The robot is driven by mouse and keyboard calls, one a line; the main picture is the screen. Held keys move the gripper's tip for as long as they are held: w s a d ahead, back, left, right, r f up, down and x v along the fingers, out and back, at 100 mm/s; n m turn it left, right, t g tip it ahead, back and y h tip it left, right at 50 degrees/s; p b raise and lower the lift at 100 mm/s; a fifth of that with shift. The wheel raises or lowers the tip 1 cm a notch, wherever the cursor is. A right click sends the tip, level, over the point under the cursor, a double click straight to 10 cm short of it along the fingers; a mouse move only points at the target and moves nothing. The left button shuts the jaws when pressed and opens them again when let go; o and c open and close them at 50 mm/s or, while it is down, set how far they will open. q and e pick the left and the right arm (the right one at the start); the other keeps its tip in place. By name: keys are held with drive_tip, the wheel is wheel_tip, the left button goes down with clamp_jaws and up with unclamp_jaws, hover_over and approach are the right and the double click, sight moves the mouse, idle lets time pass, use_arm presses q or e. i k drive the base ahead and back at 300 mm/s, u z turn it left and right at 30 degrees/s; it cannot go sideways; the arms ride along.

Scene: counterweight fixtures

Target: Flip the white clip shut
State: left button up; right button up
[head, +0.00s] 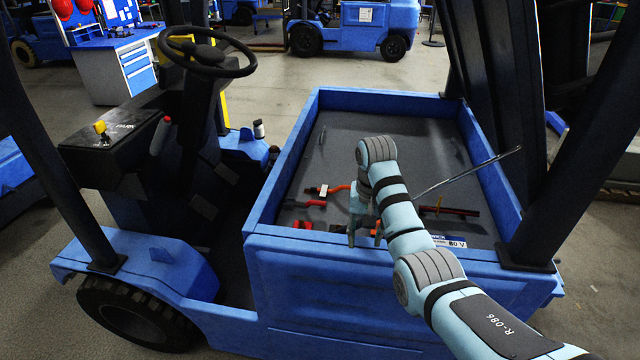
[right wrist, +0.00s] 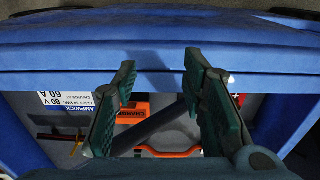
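A small white piece (head: 323,190) shows on a red-orange handled part in the blue bay; it may be the white clip, but it is too small to tell whether it is open or shut. My right gripper (head: 364,232) hangs over the front part of the bay, to the right of and nearer than that piece. In the right wrist view its two green-grey fingers (right wrist: 161,68) are spread apart with nothing between the tips. The near blue wall lies beyond the tips there. My left gripper is not in view.
The bay's blue rim (head: 345,248) runs close by the right gripper. An orange charger part (right wrist: 133,113) and an orange handle (right wrist: 168,152) lie below it. A dark red bar (head: 450,211) and a thin grey rod (head: 470,170) are to the right.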

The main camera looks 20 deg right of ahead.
sight(324, 187)
drive_tip(key=i, duration=1.1)
